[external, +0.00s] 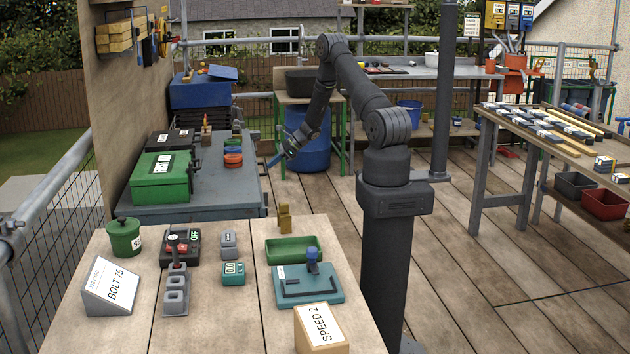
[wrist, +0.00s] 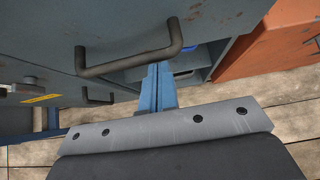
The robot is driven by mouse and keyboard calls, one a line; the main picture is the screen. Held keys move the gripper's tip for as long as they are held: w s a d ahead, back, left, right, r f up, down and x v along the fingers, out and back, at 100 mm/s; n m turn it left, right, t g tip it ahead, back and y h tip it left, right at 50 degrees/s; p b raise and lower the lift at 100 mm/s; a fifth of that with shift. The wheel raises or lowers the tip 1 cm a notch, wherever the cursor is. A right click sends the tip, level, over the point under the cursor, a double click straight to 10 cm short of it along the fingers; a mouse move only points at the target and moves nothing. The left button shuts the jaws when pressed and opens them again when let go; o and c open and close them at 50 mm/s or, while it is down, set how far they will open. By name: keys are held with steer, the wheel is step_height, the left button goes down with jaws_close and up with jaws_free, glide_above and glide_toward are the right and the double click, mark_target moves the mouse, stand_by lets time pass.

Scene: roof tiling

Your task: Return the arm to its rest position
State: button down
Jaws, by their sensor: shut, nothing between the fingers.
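My arm stands on a dark post in the middle of the external view, bent over to the left. My gripper (external: 274,161) hangs low off the right end of the blue-grey cabinet (external: 200,211), pointing down and left. In the wrist view my gripper's blue fingers (wrist: 158,72) are together with nothing between them. Behind them are a cabinet drawer handle (wrist: 130,56) and a partly open drawer space. I cannot tell the exact gap between fingertips and cabinet.
A green toolbox (external: 160,178) and an orange roll (external: 233,160) sit on the cabinet. A blue barrel (external: 308,140) stands behind my gripper. The front table (external: 205,325) holds a green tray (external: 293,250) and a teal board (external: 325,297). Open decking (external: 440,260) lies right of my post.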

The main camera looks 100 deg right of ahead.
steer(key=shift+w+r, duration=0.1)
steer(key=shift+w, duration=0.1)
steer(key=s+r, duration=0.6)
steer(key=s, duration=0.6)
steer(key=w+r+x, duration=0.2)
steer(key=x, duration=1.1)
steer(key=s+r, duration=0.2)
steer(key=s, duration=2.9)
steer(key=shift+d+r, duration=0.15)
